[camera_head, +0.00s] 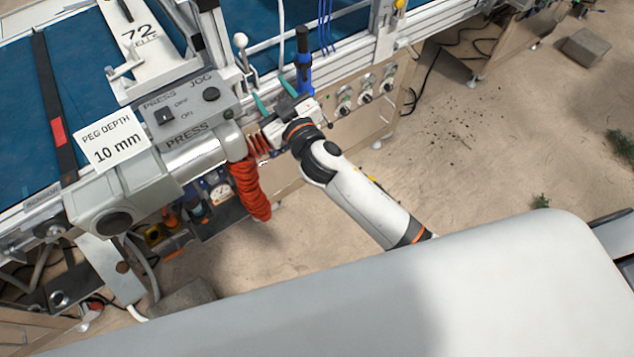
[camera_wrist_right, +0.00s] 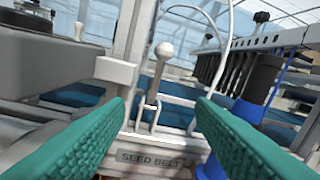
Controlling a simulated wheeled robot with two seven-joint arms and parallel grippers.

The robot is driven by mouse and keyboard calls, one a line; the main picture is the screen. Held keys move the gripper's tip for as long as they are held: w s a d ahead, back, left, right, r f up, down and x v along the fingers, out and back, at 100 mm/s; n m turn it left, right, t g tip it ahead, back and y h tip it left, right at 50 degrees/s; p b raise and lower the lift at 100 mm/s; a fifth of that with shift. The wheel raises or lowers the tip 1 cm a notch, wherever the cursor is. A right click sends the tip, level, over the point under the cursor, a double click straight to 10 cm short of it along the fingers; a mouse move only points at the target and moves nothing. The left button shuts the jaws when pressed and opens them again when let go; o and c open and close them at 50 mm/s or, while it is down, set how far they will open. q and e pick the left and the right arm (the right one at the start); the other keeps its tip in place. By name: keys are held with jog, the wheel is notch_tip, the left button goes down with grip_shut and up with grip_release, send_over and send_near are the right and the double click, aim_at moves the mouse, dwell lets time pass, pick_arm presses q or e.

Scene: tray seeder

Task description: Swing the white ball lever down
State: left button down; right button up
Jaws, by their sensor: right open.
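The white ball lever (camera_head: 241,42) stands up from the machine's near rail, its ball at the top of a thin metal stem. In the right wrist view the white ball lever (camera_wrist_right: 164,51) is nearly upright, tilted slightly right, above a plate marked SEED BELT (camera_wrist_right: 155,159). My right gripper (camera_head: 274,95) is close to the lever on its near side. In the wrist view its two teal fingers (camera_wrist_right: 160,112) are wide apart, one on each side of the lever, with nothing between them held. My left gripper is out of view.
The grey press control box (camera_head: 190,107) stands left of the lever, with a coiled red hose (camera_head: 250,188) below. A blue and black upright fitting (camera_head: 303,62) is close on the right. Several knobs (camera_head: 366,97) line the front panel. Open floor lies right.

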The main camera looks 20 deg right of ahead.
jog(key=v, duration=0.5)
jog(key=s+d+f+g+h, duration=0.1)
jog(key=s+d+f+g, duration=0.1)
jog(key=f, duration=1)
jog(key=s+d+f+g+h, duration=0.1)
jog(key=s+d+f+g, duration=0.1)
jog(key=f, duration=1)
jog(key=shift+d+f+m+g, duration=0.3)
jog(key=shift+d+g, duration=0.35)
jog(key=shift+g, duration=0.25)
jog(key=shift+s, duration=0.1)
